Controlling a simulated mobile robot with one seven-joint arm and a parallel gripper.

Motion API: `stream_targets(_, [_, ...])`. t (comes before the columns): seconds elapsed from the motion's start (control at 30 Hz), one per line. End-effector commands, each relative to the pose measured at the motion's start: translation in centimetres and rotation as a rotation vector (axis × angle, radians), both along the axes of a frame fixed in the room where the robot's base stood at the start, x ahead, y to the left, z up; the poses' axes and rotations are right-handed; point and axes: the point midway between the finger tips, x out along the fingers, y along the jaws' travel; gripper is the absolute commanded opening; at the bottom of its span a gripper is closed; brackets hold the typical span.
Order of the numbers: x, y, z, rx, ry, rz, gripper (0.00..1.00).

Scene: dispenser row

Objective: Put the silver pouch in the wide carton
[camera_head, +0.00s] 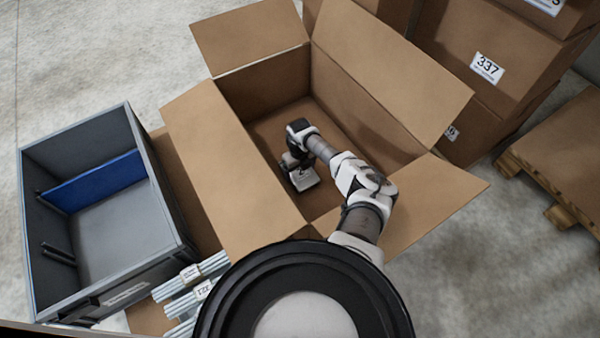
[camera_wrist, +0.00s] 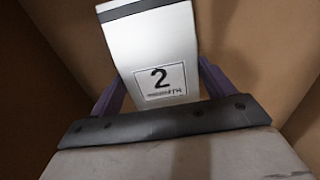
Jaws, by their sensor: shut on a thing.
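The wide carton (camera_head: 205,150) stands open in the middle of the head view, with its flaps folded outward. My arm reaches over its near right side, and my gripper (camera_head: 302,180) is down inside the carton's opening. In the wrist view my gripper (camera_wrist: 158,88) is shut on the silver pouch (camera_wrist: 150,45), with a dark finger on each side. The pouch has a dark band at its top end and a white label with a 2. I cannot pick the pouch out in the head view. Brown cardboard surrounds it in the wrist view; its height above the carton floor is unclear.
A grey bin (camera_head: 120,225) with a blue divider (camera_head: 95,182) stands left of the carton. Bundles of pale rods (camera_head: 190,285) lie in front of it. Stacked closed boxes (camera_head: 490,60) stand behind right, one labelled 337.

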Motion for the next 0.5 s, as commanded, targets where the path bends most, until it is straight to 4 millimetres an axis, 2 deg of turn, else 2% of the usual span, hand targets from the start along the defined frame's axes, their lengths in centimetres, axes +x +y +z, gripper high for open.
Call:
stream_targets(0.03, [-0.06,0.03,-1.06,0.000,0.002,0.000,0.57])
stream_targets(0.07, [-0.04,0.01,-1.23,-0.001,0.002,0.000,0.57])
stream_targets(0.43, [-0.01,0.03,-1.47,0.000,0.000,0.001,0.57])
stream_targets(0.47, [-0.01,0.03,-1.49,0.000,0.000,0.001,0.82])
stream_targets(0.5, [-0.01,0.02,-1.42,0.001,0.001,0.001,0.88])
